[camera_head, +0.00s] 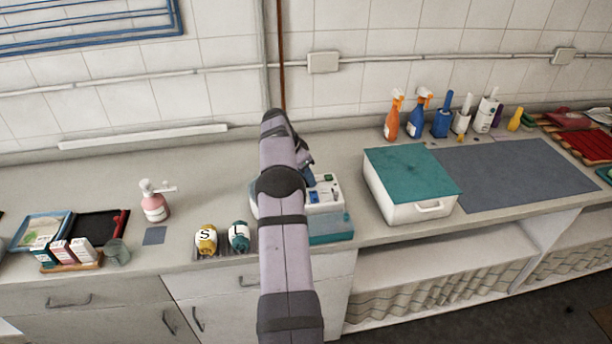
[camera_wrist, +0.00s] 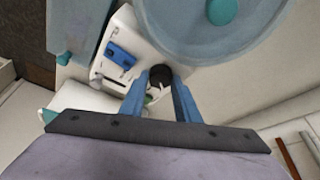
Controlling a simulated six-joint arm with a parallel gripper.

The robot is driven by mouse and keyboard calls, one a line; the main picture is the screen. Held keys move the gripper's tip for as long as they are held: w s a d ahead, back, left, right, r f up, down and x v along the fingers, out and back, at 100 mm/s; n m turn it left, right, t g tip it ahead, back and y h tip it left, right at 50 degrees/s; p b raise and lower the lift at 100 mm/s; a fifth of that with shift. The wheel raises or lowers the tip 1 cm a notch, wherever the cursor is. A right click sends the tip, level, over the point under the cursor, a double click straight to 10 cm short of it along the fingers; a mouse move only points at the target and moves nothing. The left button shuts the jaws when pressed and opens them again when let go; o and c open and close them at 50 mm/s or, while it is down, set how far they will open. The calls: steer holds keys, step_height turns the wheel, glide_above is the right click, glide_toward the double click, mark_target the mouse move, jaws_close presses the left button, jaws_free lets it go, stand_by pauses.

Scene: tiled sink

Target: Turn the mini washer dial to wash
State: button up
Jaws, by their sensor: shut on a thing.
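The mini washer (camera_head: 325,208) stands on the counter, white with a teal front part, partly hidden behind my arm in the head view. In the wrist view its white panel (camera_wrist: 112,68) shows a blue part (camera_wrist: 120,56) and a round black dial (camera_wrist: 158,72). My gripper (camera_wrist: 160,80) has its two blue fingers on either side of the dial and is shut on it. The dial's markings and pointer cannot be read. In the head view, my arm hides most of the gripper and the dial.
A large pale blue round lid (camera_wrist: 210,25) lies close beside the dial in the wrist view. A white box with a teal lid (camera_head: 410,170) stands right of the washer. Yellow (camera_head: 206,240) and teal (camera_head: 239,236) bottles stand to its left. The wall is behind.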

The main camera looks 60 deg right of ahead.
steer(key=o, duration=1)
steer(key=shift+b+v, duration=1.35)
steer(key=shift+v, duration=2.4)
